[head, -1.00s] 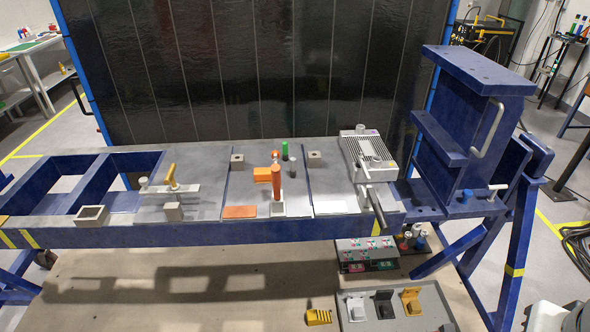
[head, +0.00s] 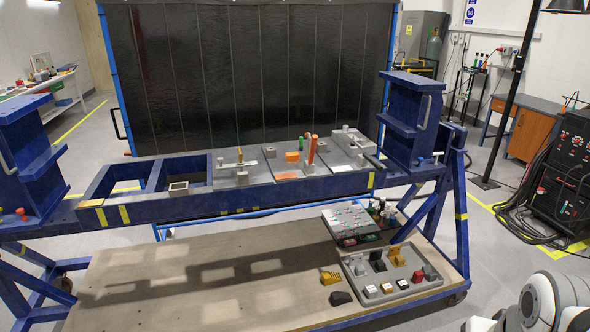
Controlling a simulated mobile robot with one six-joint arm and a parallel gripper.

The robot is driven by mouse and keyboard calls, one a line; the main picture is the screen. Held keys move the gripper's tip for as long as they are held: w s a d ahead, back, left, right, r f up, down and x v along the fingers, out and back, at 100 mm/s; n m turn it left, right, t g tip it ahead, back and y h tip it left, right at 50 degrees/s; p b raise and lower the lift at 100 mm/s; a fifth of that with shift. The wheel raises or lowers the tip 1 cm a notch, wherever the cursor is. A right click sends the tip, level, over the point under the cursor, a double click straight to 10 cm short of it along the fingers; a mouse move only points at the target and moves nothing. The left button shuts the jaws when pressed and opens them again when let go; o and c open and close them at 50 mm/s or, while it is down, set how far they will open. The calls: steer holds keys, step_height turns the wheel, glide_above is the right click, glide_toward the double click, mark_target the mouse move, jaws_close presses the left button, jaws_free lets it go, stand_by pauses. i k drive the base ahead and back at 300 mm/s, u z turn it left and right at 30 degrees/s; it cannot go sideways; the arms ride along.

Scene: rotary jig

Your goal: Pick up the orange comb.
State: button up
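A yellow-orange block with a row of teeth (head: 331,278), which looks like the orange comb, lies on the wooden lower deck (head: 190,295) of the blue jig. It is just left of a grey tray (head: 352,280) and behind a dark block (head: 341,298). Nothing covers it. White links of my arm show in the lower right corner, well right of the comb. My gripper's fingers are not in view.
The grey tray holds several small black, white, yellow and red parts. A panel with buttons (head: 350,224) stands behind it. The blue beam (head: 240,200) crosses above the deck, with a leg (head: 459,225) at right. The deck's left is clear.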

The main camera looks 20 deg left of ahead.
mark_target(290, 157)
steer(key=z, duration=0.1)
steer(key=k, duration=0.2)
steer(key=u, duration=0.75)
steer(key=i, duration=2.2)
steer(key=u, duration=0.05)
